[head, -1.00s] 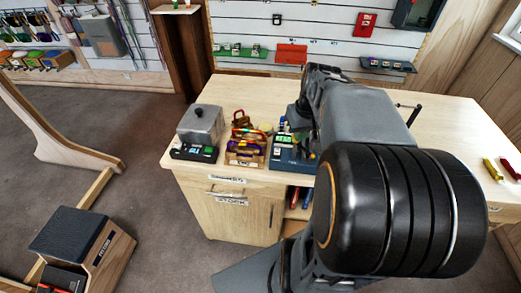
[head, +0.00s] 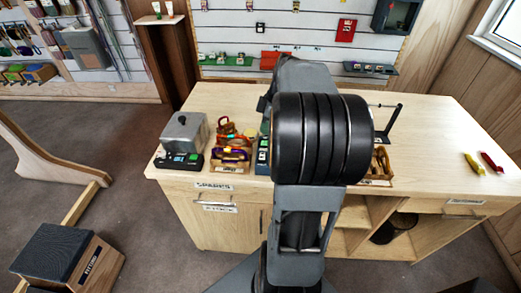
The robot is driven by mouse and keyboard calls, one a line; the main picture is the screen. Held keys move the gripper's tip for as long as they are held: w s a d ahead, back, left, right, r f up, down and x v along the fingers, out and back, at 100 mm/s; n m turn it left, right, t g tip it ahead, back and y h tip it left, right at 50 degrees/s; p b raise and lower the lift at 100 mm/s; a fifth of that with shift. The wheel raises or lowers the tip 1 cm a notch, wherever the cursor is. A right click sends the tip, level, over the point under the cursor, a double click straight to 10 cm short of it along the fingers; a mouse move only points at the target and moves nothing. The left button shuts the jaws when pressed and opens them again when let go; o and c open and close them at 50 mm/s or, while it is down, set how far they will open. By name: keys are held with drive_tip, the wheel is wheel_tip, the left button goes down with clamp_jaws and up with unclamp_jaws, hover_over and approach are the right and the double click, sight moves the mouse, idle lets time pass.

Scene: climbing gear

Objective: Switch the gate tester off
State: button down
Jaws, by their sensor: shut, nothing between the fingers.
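A blue device (head: 262,158) stands near the front edge of the wooden bench, and only a narrow strip of it shows beside my arm. It may be the gate tester, but its switch and most of its face are hidden. I cannot read a label that settles which device is the tester. My arm's dark links fill the middle of the view, and my gripper is hidden behind them.
A wooden tray of colourful carabiners (head: 230,167) sits between the two devices. Another small tray (head: 379,180) is right of my arm, with a black stand (head: 394,125) behind it. Yellow (head: 473,164) and red (head: 491,162) tools lie on the clear right side of the bench (head: 430,140).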

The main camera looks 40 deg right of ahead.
sight(261, 157)
drive_tip(key=x, duration=0.5)
drive_tip(key=p+x, duration=0.1)
drive_tip(key=x, duration=0.2)
drive_tip(key=shift+s+d, duration=0.15)
drive_tip(key=shift+s, duration=0.2)
drive_tip(key=shift+s+f, duration=0.1)
drive_tip(key=shift+f, duration=0.6)
